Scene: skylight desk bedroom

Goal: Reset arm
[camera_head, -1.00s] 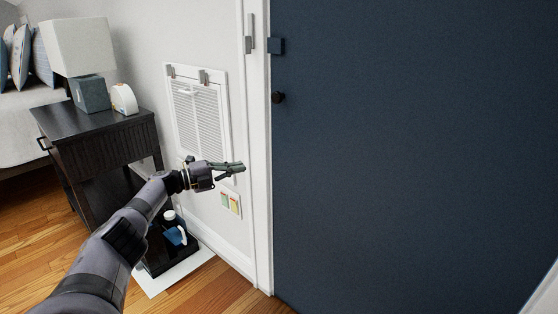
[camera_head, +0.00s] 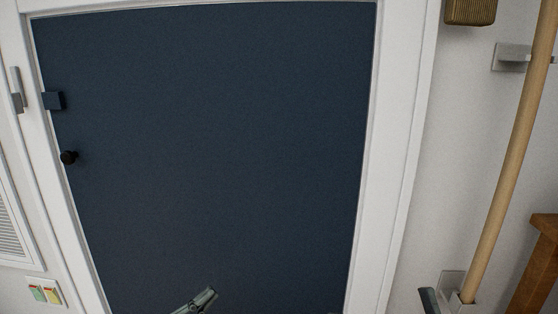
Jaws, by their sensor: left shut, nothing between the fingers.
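My left gripper (camera_head: 198,301) shows at the bottom edge of the head view, left of the middle. Its fingers are together with nothing between them, pointing up and to the right. It is in front of the lower part of a dark blue door (camera_head: 215,140), and I cannot tell its distance from the door. The rest of my left arm is below the picture.
The door looks closed, with a black knob (camera_head: 69,157) at its left. A wooden pole (camera_head: 512,150) stands at the right, by a brown wooden piece (camera_head: 537,265). A vent (camera_head: 12,225) and a colored switch plate (camera_head: 45,292) are on the left wall.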

